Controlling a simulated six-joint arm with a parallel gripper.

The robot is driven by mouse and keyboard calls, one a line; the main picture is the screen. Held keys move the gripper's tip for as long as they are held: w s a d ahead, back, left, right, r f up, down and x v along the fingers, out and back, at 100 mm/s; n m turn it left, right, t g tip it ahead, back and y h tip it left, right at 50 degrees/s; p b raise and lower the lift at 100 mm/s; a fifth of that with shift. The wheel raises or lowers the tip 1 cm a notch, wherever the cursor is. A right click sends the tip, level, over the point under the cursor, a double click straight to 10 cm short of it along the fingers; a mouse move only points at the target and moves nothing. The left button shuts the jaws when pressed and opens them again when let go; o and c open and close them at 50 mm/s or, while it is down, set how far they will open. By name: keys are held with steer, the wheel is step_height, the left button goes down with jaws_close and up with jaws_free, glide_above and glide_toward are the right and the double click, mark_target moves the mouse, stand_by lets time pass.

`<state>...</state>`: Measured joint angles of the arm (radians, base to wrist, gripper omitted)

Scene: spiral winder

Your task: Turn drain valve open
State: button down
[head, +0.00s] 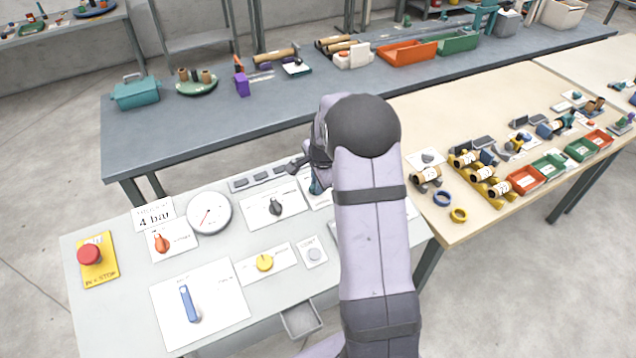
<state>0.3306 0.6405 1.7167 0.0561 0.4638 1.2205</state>
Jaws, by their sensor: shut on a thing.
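The panel (130,300) carries several controls on white plates, with labels too small to read surely. How far the handle is turned cannot be told. Another control, a blue lever (189,303), lies at the front left of the panel, clear of my gripper.
Near my gripper are a black knob (275,208), a row of grey switches (262,177) and a yellow knob (265,263). A round gauge (209,213), an orange knob (161,243) and a red stop button (90,254) stand left. Benches with parts lie behind and right.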

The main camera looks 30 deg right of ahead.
steer(key=c, duration=1.8)
jaws_free()
steer(key=shift+o, duration=0.2)
steer(key=b+v, duration=0.3)
steer(key=v, duration=0.4)
steer(key=shift+r, duration=0.15)
steer(key=shift+s, duration=0.1)
